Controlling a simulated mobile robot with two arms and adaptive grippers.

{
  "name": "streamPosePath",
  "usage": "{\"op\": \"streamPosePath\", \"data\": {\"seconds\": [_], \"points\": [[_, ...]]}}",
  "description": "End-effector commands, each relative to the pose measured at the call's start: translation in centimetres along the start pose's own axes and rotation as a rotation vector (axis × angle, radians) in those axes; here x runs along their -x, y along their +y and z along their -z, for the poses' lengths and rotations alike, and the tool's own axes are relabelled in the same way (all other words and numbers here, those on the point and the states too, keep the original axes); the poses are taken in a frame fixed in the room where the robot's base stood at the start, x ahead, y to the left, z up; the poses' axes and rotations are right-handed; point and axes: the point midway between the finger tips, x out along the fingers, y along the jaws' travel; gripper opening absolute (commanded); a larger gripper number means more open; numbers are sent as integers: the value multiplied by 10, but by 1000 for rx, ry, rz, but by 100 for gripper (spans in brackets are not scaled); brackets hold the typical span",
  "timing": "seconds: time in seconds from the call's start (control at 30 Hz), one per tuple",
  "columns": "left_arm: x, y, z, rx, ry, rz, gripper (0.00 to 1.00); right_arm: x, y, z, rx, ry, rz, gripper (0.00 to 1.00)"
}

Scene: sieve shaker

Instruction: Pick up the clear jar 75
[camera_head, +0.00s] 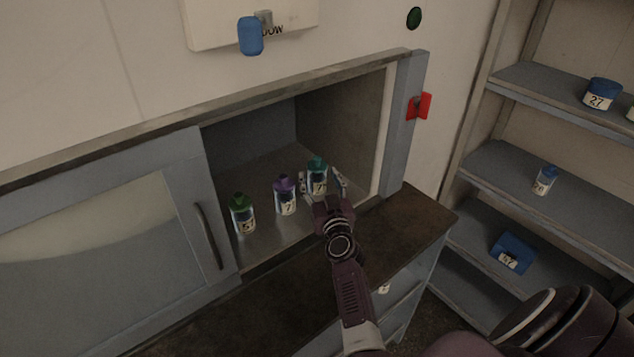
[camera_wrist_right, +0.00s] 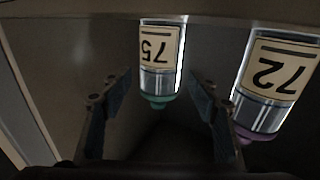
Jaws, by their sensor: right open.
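The clear jar 75 (camera_head: 317,184), with a teal lid, stands upright in the cabinet opening, rightmost of three jars. In the right wrist view, which is upside down, jar 75 (camera_wrist_right: 159,55) shows its label between the finger lines, a little beyond the fingertips. My right gripper (camera_head: 322,183) is open and empty, its fingers reaching into the opening on either side of the jar; contact does not show. The right wrist view also shows both fingers apart (camera_wrist_right: 160,88). My left gripper is not in view.
A purple-lidded jar (camera_head: 285,197), labelled 72 in the wrist view (camera_wrist_right: 275,82), stands close beside jar 75. A green-lidded jar (camera_head: 242,216) stands farther left. The cabinet's side wall (camera_head: 345,125) is to the right. Shelves (camera_head: 545,85) at far right hold blue-lidded containers.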

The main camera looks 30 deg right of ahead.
Motion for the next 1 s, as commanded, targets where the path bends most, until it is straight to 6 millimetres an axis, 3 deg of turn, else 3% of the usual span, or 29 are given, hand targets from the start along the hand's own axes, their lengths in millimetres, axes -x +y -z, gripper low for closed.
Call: {"op": "streamPosePath", "data": {"seconds": [0.33, 0.77, 1.0], "points": [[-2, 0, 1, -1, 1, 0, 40, -8, 0, 0, 1, -1, 1, 55], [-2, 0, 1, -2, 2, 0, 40, -7, 0, 0, 1, 0, 0, 8], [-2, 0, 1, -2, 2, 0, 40, -8, 0, 1, 1, 1, 0, 6]]}}
